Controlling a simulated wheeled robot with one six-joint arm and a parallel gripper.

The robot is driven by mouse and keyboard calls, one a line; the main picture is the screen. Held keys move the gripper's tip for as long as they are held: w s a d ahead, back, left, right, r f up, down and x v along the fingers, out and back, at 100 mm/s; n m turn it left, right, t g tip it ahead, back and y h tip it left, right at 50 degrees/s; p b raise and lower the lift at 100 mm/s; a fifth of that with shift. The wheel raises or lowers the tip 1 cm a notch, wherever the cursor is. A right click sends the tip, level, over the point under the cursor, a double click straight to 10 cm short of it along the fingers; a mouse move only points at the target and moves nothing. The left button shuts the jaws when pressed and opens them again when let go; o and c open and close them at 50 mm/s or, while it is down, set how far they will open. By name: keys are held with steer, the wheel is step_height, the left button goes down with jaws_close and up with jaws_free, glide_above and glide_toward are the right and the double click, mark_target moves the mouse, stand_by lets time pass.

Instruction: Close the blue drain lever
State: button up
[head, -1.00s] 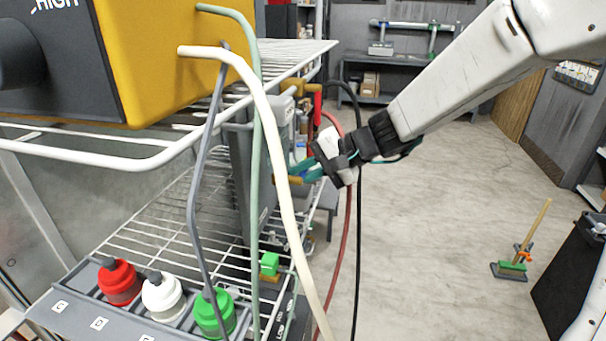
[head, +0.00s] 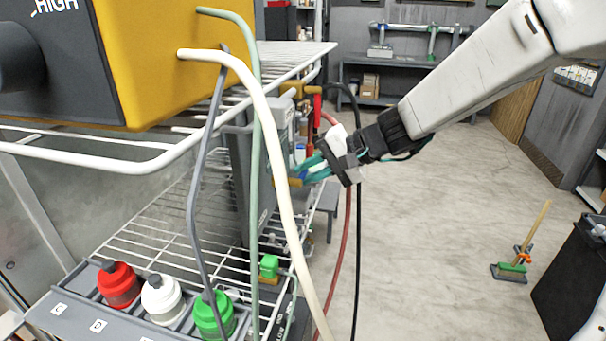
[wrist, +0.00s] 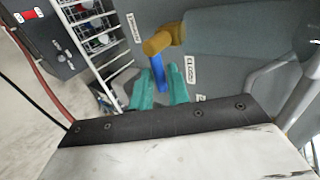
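The blue drain lever (wrist: 157,74) hangs from a brass valve (wrist: 163,38) on a grey vessel (wrist: 235,30) in the wrist view. My gripper (wrist: 160,74) has teal fingers, one on each side of the lever, and looks open with gaps beside it. Whether either finger touches the lever I cannot tell. A white label (wrist: 190,70), seemingly reading CLOSED, sits right of the lever. Another label (wrist: 134,27) sits left of the valve, too small to read. In the head view my gripper (head: 308,173) is beside the rack, and the lever is largely hidden by the fingers.
A wire rack (head: 150,155) holds a yellow and black box (head: 165,60). White, green and grey hoses hang in front of the rack. Red, white and green capped bottles (head: 118,285) stand in a tray. A green brush (head: 510,272) stands on the open floor at right.

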steer(key=v, duration=0.6)
steer(key=s+d+n+g+h, duration=0.1)
steer(key=s+d+h, duration=0.4)
steer(key=s, duration=0.9)
steer(key=s+d+f+n+g+h, duration=0.1)
steer(key=s+d+h, duration=0.4)
steer(key=s+d, duration=0.5)
steer(key=s+n, duration=0.1)
steer(key=s, duration=0.3)
steer(key=shift+f+n+g, duration=0.3)
steer(key=shift+n, duration=0.1)
